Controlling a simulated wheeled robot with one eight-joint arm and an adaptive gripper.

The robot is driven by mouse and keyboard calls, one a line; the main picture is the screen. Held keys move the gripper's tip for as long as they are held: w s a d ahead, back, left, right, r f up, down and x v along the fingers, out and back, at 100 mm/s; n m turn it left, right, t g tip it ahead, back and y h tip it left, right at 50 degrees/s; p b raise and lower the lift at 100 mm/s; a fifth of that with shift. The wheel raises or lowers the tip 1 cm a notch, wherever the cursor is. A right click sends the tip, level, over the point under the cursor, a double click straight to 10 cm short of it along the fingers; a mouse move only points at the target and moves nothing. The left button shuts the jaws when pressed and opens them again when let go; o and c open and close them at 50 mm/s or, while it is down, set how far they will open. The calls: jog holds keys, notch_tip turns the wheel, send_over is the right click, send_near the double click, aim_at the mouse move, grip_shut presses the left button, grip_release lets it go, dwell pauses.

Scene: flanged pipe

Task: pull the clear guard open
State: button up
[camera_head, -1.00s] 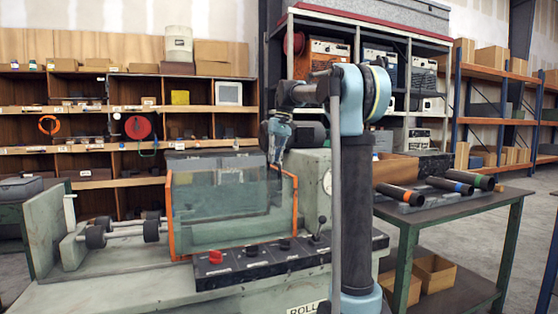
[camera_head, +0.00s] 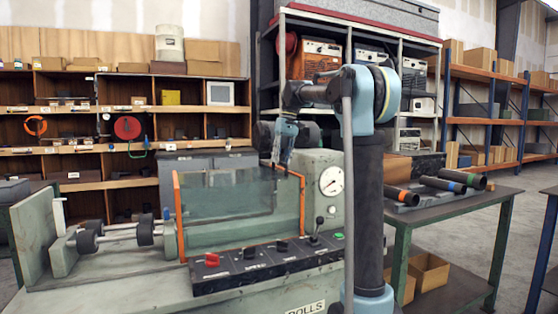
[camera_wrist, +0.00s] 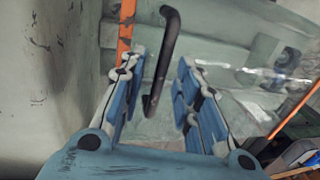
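The clear guard (camera_head: 228,208) is a transparent pane with orange end frames, standing over the rolls of the green machine. It looks closed. In the wrist view, a black bar handle (camera_wrist: 169,45) stands on the guard beside an orange strip (camera_wrist: 126,30). My gripper (camera_head: 280,166) is at the guard's upper right in the head view. In the wrist view, my gripper (camera_wrist: 162,66) is open, with a blue-padded finger on either side of the handle. Gaps show between the pads and the handle. The handle's lower end lies between the fingers.
A control panel (camera_head: 262,263) with knobs and a lever runs along the machine front. A round gauge (camera_head: 331,181) sits right of the guard. A side table (camera_head: 425,210) holds several dark pipes. Shelves stand behind. Open floor shows at the right.

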jog(key=shift+w+r, duration=0.15)
jog(key=shift+r, duration=0.3)
notch_tip(320, 180, up, 11)
jog(key=d, duration=0.2)
jog(key=shift+w, duration=0.4)
jog(key=shift+d+f, duration=0.1)
jog(key=shift+f, duration=0.05)
jog(key=s+d+f+m+t, duration=0.1)
jog(key=s+d+f, duration=0.4)
jog(key=s+f, duration=0.8)
jog(key=s+d+f+m+t+h, duration=0.1)
jog(key=s+d+f, duration=0.4)
jog(key=s+f, duration=0.9)
jog(key=s+d+f+m+t+h, duration=0.1)
jog(key=s+d+f, duration=0.4)
jog(key=s+f, duration=0.8)
notch_tip(320, 180, down, 7)
jog(key=shift+s+r+m, duration=0.1)
jog(key=shift+s+m, duration=0.1)
jog(key=shift+m, duration=0.5)
